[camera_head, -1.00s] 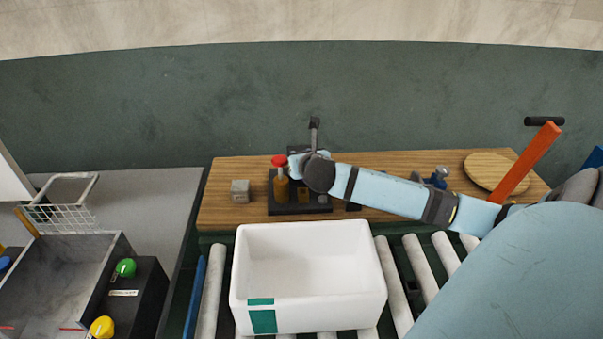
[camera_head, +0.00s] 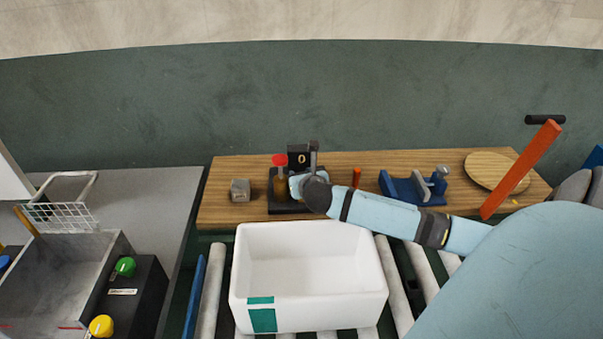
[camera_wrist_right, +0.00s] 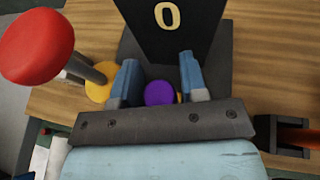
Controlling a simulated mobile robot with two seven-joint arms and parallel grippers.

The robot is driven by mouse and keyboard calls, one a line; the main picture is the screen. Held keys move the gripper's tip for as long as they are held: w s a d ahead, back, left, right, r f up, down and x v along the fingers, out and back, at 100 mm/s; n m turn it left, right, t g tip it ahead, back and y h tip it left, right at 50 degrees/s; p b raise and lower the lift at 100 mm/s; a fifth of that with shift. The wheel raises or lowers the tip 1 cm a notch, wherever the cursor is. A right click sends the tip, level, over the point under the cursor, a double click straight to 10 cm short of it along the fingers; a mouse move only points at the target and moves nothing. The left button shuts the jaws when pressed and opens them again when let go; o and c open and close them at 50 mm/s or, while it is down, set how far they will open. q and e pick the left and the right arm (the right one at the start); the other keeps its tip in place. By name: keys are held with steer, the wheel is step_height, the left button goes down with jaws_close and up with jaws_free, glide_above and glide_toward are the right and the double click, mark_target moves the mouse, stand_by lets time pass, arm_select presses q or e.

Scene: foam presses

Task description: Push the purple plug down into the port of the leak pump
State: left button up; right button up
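The leak pump stands on the wooden board with a dark base (camera_head: 284,207), a red knob (camera_head: 279,160) over an amber cylinder (camera_head: 279,184), and a black block marked "0" (camera_head: 299,157). In the right wrist view, the red knob (camera_wrist_right: 37,46) is at upper left and the block (camera_wrist_right: 170,45) at top. The purple plug (camera_wrist_right: 160,92) shows as a round top between the fingers of my right gripper (camera_wrist_right: 160,76). The fingers are apart, with gaps beside the plug. The port is hidden, and plug depth cannot be told. My left gripper is not in view.
A white bin (camera_head: 309,275) stands on rollers in front of the board. A small grey block (camera_head: 240,190) is left of the pump. An orange peg (camera_head: 356,177) and a blue fixture (camera_head: 412,188) are to its right. A tall orange bar (camera_head: 520,172) rises farther right.

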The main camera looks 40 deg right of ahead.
steer(key=shift+s+r, duration=0.1)
steer(key=shift+r, duration=0.1)
steer(key=v, duration=1.1)
steer(key=shift+s+a, duration=0.25)
steer(key=shift+s, duration=0.05)
steer(key=shift+r, duration=0.1)
